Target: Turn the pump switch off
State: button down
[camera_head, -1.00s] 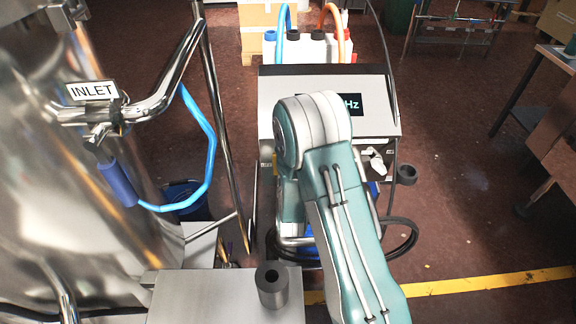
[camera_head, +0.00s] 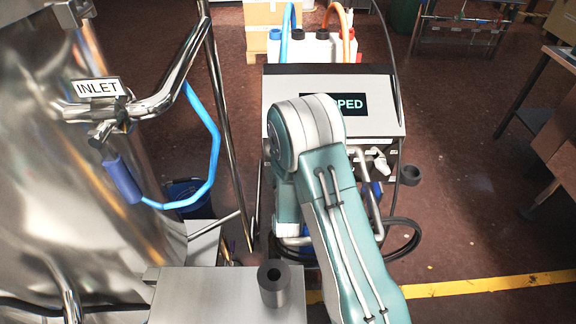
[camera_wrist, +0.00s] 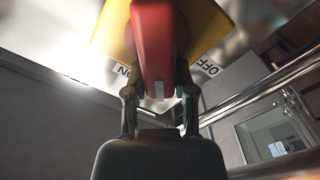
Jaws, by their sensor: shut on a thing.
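The red pump switch (camera_wrist: 160,45) sits on a yellow plate (camera_wrist: 112,35) in the wrist view. An OFF label (camera_wrist: 207,66) is to its right and a partly hidden ON label (camera_wrist: 122,70) to its left, both upside down in this view. My gripper (camera_wrist: 160,95) is shut on the red switch handle, one finger on each side. The switch and my gripper are hidden behind my arm there.
A shiny steel tank with an INLET sign (camera_head: 98,87) and a blue hose (camera_head: 212,150) stands on the left. Jugs (camera_head: 310,45) with blue and orange hoses are behind the pump unit. A black hose loops at its lower right. Open floor lies to the right.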

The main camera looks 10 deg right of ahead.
jog(key=n, duration=0.3)
jog(key=a+f+n, duration=0.1)
jog(key=n, duration=0.1)
jog(key=shift+w+n, duration=0.15)
jog(key=shift+n, duration=0.15)
jog(key=shift+a+f+n, duration=0.1)
jog(key=shift+f+n, duration=0.2)
jog(key=shift+n, duration=0.8)
jog(key=shift+a+f+n, duration=0.1)
jog(key=shift+f+n, duration=0.2)
jog(key=shift+n, duration=0.8)
jog(key=shift+c, duration=2.2)
grip_release()
jog(key=shift+f, duration=0.1)
jog(key=s+a, duration=0.1)
jog(key=s, duration=0.6)
jog(key=shift+s+a, duration=0.15)
jog(key=shift+a, duration=0.15)
